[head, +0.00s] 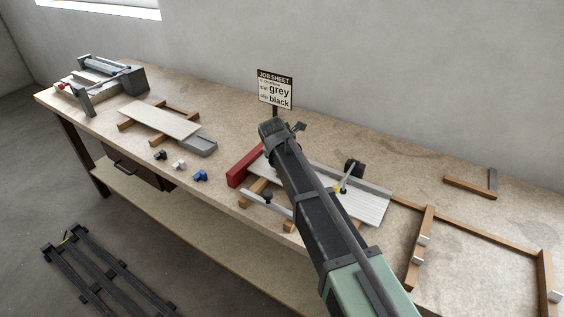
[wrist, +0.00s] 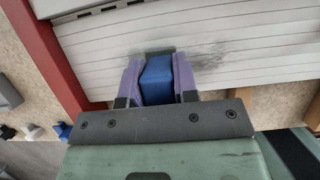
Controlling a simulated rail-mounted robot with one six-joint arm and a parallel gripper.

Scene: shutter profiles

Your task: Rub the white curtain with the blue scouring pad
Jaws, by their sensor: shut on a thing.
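The white curtain (head: 368,207) of ribbed slats lies on the workbench, its left end at a red bar (head: 244,165). In the wrist view the curtain (wrist: 260,62) fills the upper part, with a dark grey smudge on its slats just right of the pad. My gripper (wrist: 158,62) is shut on the blue scouring pad (wrist: 156,80), between two purple fingers. The pad's dark far end is at the slats; I cannot tell if it touches. My arm hides the gripper and pad in the head view.
A job sheet sign (head: 275,90) reading grey and black stands behind my arm. Small black (head: 159,155), white (head: 179,164) and blue (head: 200,176) pieces lie left of the curtain. A clamp (head: 352,170) stands at its back edge. A wooden frame (head: 470,225) lies right.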

